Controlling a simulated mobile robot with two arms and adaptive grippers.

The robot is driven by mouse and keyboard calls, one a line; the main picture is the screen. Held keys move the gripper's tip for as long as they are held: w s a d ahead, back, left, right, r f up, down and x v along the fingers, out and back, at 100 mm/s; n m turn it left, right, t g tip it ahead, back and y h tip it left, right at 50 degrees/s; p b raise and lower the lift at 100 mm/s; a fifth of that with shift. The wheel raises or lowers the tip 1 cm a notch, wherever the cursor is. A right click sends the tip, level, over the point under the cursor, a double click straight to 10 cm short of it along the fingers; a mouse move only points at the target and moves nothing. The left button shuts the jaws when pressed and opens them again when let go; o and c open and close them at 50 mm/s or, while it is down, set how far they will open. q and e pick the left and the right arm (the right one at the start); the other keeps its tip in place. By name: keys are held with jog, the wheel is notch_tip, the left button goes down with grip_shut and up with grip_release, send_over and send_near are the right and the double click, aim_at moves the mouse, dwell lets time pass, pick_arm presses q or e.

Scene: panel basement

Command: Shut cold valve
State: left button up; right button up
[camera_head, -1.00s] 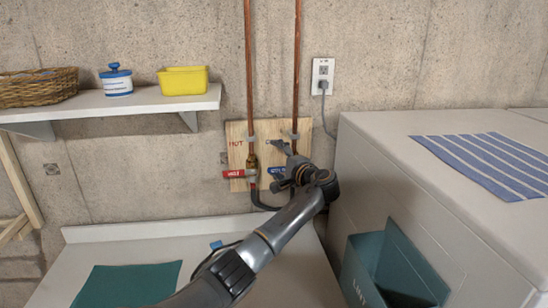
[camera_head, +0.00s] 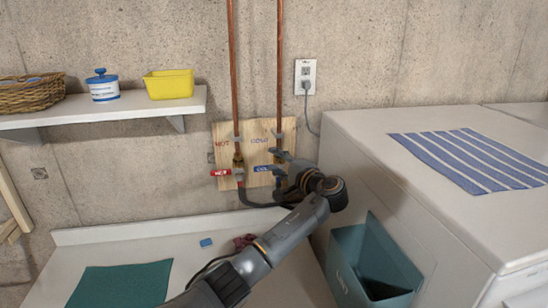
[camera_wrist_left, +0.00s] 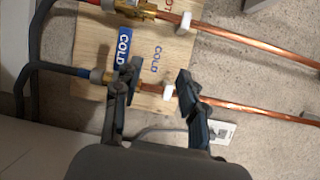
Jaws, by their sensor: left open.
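The cold valve's blue handle (camera_head: 264,169), marked COLD, lies crosswise to its copper pipe (camera_head: 279,85), pointing left toward the hot side. It also shows in the left wrist view (camera_wrist_left: 123,48). My left gripper (camera_head: 279,163) is in front of the cold pipe, to the right of the handle, and hides part of the valve body. In the wrist view the gripper (camera_wrist_left: 158,80) is open and empty. Its fingers appear on either side of the cold pipe, one beside the base of the handle. Contact cannot be told. My right gripper is not in view.
The red hot handle (camera_head: 221,172) lies crosswise just left on the wooden board (camera_head: 228,150). A white machine (camera_head: 355,140) and a teal bin (camera_head: 348,265) stand at right. A counter (camera_head: 100,240) lies below, a shelf (camera_head: 110,110) at upper left.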

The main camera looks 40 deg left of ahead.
pick_arm(q)
jog(key=p+v, duration=0.1)
jog(key=v, duration=0.6)
jog(key=shift+s+d+p, duration=0.2)
jog(key=shift+p, duration=0.2)
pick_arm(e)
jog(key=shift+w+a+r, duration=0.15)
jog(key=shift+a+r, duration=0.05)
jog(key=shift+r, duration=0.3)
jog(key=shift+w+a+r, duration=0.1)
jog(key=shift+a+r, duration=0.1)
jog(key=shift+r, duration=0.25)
pick_arm(q)
jog(key=shift+f, duration=0.15)
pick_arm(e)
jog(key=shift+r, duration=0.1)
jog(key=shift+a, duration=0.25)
pick_arm(q)
jog(key=shift+f, duration=0.1)
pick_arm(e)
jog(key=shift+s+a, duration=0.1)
